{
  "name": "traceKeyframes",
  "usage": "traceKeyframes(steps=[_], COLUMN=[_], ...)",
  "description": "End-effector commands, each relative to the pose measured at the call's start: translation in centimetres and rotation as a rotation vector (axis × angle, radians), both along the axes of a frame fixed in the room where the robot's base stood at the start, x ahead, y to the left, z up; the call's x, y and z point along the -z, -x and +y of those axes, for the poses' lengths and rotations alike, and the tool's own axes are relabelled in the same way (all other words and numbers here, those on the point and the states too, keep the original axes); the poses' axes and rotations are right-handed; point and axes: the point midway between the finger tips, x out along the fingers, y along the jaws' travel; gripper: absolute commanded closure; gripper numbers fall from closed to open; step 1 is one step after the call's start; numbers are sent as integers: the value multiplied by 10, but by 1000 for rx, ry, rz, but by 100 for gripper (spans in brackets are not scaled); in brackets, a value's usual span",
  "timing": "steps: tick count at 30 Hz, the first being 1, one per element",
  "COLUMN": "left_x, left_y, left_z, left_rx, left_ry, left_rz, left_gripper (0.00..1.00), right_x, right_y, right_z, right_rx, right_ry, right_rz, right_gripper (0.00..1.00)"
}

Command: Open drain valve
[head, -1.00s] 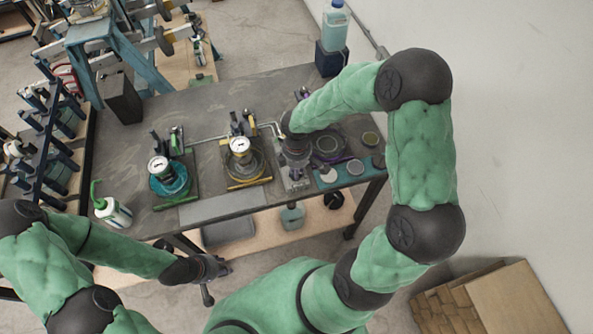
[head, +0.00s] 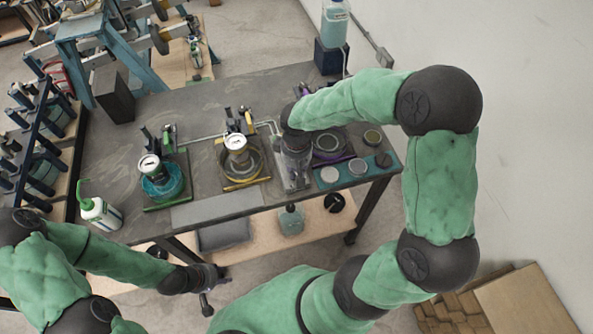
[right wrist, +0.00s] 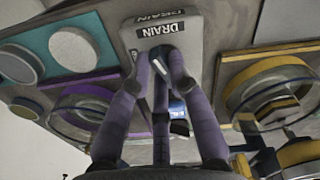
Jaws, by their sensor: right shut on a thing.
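The drain valve's grey plate (head: 292,184) lies near the front edge of the bench, right of the middle. In the head view my right arm reaches down over the plate and hides the grip. My left gripper (head: 207,285) hangs in front of the bench, away from the valve; its fingers are too small to read.
On the bench (head: 218,209), gauge stations with a teal ring (head: 163,188) and a yellow ring (head: 240,177) stand left of the plate. A purple-based ring (head: 329,144) and teal tray (head: 329,184) are right. A white bottle (head: 100,216) stands front left.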

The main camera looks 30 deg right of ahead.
Motion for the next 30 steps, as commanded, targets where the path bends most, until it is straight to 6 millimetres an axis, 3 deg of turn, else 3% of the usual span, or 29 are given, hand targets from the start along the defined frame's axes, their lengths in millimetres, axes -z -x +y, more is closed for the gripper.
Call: traceKeyframes(steps=[9, 25, 26, 27, 30], left_x=[7, 7, 7, 7, 7], left_y=[0, 0, 0, 0, 0], left_z=[0, 0, 0, 0, 0], left_rx=[0, 0, 0, 0, 0], left_ry=[0, 0, 0, 0, 0], left_rz=[0, 0, 0, 0, 0], left_gripper=[60, 60, 60, 60, 60], right_x=[0, -1, -1, -1, -1], right_y=[0, 0, 0, 0, 0], right_z=[0, 0, 0, 0, 0], right_rx=[115, 135, 135, 135, 134], right_ry=[0, 0, 0, 0, 0], right_rz=[-2, -2, -2, -2, -2], right_gripper=[100, 100, 72, 60, 56])
